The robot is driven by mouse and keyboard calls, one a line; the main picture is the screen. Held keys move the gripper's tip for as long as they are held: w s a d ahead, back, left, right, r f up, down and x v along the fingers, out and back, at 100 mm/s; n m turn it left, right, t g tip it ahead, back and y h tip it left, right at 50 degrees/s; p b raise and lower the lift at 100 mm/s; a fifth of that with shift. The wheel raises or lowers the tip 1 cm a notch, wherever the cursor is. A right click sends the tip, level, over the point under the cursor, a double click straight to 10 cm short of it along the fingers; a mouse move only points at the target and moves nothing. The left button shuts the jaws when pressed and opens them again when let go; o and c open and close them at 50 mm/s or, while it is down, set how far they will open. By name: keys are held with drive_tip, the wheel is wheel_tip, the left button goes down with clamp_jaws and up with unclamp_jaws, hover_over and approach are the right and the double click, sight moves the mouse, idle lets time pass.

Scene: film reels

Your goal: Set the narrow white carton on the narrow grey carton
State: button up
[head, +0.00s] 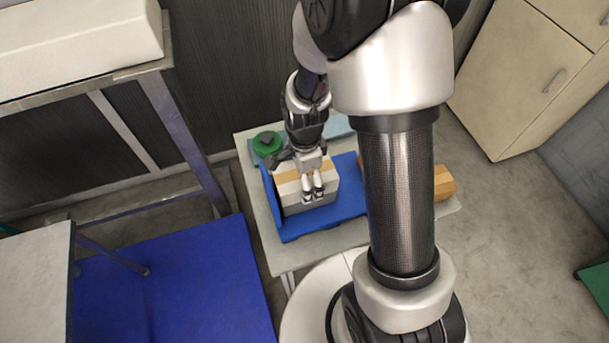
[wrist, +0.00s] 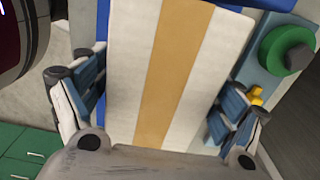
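A white carton (head: 291,190) with a tan tape stripe lies on a blue tray on a small table. It fills the middle of the wrist view (wrist: 199,75). My gripper (head: 312,197) is over this carton, with its fingers pointing down. In the wrist view its two fingers (wrist: 155,112) are spread wide, one by each side edge of the carton. I cannot tell whether the pads touch it. I cannot make out a narrow grey carton; my arm hides part of the tray and table.
The blue tray (head: 287,232) has a raised left wall. A green reel (head: 267,143) stands behind it. A tan-orange box (head: 445,184) shows to the right of my arm. A large white box (head: 75,45) stands on a bench at upper left. A cabinet (head: 525,75) stands at right.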

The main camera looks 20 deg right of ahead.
drive_tip(key=shift+o, duration=0.2)
wheel_tip(320, 180, up, 12)
drive_tip(key=p, duration=0.3)
drive_tip(key=shift+p, duration=0.35)
drive_tip(key=s+r+n+t, duration=0.4)
drive_tip(key=s+r+n, duration=1.1)
drive_tip(key=r+n, duration=0.2)
drive_tip(key=shift+r+n+t, duration=0.3)
drive_tip(key=shift+r+n, duration=0.1)
drive_tip(key=shift+n, duration=0.1)
